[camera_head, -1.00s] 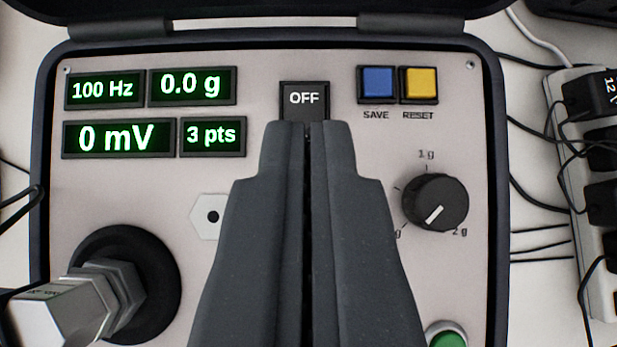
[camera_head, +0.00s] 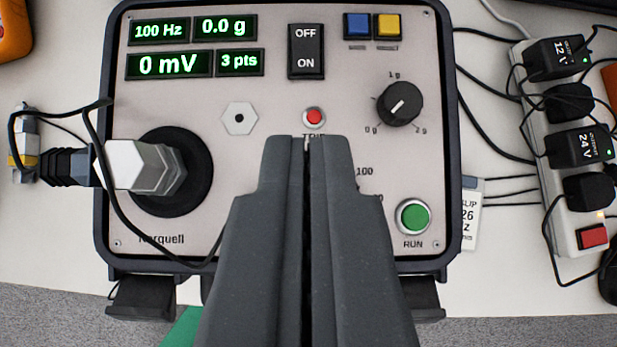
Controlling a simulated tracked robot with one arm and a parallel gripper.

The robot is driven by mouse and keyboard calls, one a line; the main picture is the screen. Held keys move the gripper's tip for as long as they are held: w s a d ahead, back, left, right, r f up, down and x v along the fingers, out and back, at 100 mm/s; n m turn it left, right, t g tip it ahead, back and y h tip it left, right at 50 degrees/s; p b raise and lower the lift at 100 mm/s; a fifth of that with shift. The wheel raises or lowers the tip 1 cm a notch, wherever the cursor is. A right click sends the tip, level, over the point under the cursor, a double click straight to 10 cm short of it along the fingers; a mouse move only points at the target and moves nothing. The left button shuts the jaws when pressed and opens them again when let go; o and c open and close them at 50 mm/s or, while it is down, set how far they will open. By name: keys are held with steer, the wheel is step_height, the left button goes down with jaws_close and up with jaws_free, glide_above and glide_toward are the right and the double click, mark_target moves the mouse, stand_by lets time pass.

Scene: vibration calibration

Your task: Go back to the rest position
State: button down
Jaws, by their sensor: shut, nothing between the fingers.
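My gripper (camera_head: 306,142) is shut and empty, its fingertips showing just below the red trip button (camera_head: 314,117). The calibration case (camera_head: 270,60) lies open under it with its light panel facing up. The OFF/ON rocker switch (camera_head: 306,51) stands above the fingertips, clear of them. The displays read 100 Hz, 0.0 g, 0 mV (camera_head: 168,65) and 3 pts. The round dial (camera_head: 400,104) and the green RUN button (camera_head: 413,217) are to the right. A metal sensor (camera_head: 145,167) sits on the black round shaker (camera_head: 195,170) at left. My fingers hide part of the lower panel.
A cable (camera_head: 95,135) loops over the case's left side. A power strip (camera_head: 560,160) with several adapters and cables stands at right. A tag (camera_head: 468,215) lies beside the case. Blue and yellow buttons (camera_head: 372,26) are at the top. The table's front edge shows below.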

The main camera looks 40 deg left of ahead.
steer(key=s+d+r+m+t+h, duration=0.1)
steer(key=s+d+r+m+t, duration=0.1)
steer(key=r, duration=1.1)
steer(key=s+d+r+m+t+h, duration=0.2)
steer(key=s+d+r, duration=0.5)
steer(key=r, duration=0.6)
steer(key=s+d+r+m+t+h, duration=0.2)
steer(key=s+d+r+m+t, duration=0.1)
steer(key=r, duration=1)
steer(key=shift+s+d+t, duration=0.7)
steer(key=shift+s+t, duration=0.2)
steer(key=shift+s, duration=0.05)
steer(key=shift+f, duration=0.1)
